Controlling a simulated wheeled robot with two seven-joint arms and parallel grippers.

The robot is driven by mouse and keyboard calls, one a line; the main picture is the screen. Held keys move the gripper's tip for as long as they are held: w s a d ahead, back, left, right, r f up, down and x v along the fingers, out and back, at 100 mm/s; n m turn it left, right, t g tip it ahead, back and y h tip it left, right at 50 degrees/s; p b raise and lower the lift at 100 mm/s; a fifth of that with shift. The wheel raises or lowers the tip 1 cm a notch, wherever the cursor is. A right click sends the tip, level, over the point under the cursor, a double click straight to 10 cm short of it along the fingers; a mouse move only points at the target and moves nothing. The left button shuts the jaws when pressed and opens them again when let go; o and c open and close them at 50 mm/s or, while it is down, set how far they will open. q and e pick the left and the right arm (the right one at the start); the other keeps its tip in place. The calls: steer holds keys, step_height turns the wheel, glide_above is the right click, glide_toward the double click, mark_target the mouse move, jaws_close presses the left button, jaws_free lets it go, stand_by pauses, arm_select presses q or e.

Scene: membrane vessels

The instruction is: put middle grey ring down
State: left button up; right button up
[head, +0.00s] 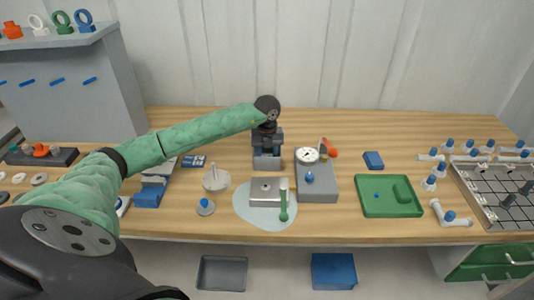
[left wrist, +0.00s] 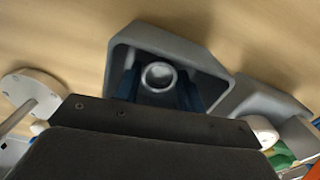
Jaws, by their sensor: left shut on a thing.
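My left arm reaches across the table, and my left gripper (head: 267,140) points down over a grey block-shaped stand (head: 267,161) at the table's middle. In the left wrist view the stand (left wrist: 200,48) shows as an open grey housing beneath the gripper. A small round grey ring (left wrist: 160,76) sits between dark blue pieces inside the housing's outline. The gripper is shut on this ring as far as I can tell; its fingers are mostly hidden by the dark gripper body. Whether the ring touches the stand is unclear. My right gripper is not in view.
Right of the stand is a grey box with a round dial (head: 308,155). In front lie a metal block (head: 264,191) and a green-handled tool (head: 284,205). A white disc with a post (head: 216,179) stands left. A green tray (head: 372,205) lies right. Pale rings (head: 39,178) lie far left.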

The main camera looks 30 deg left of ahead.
arm_select(q)
steer(key=shift+f, duration=0.1)
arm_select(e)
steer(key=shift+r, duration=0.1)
arm_select(q)
steer(key=o, duration=0.7)
steer(key=shift+c, duration=0.2)
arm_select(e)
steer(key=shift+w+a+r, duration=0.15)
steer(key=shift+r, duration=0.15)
arm_select(q)
steer(key=shift+r, duration=0.5)
step_height(320, 180, up, 4)
steer(key=shift+f+b, duration=0.25)
steer(key=shift+b, duration=0.75)
step_height(320, 180, up, 8)
steer(key=b, duration=0.2)
steer(key=shift+f, duration=0.15)
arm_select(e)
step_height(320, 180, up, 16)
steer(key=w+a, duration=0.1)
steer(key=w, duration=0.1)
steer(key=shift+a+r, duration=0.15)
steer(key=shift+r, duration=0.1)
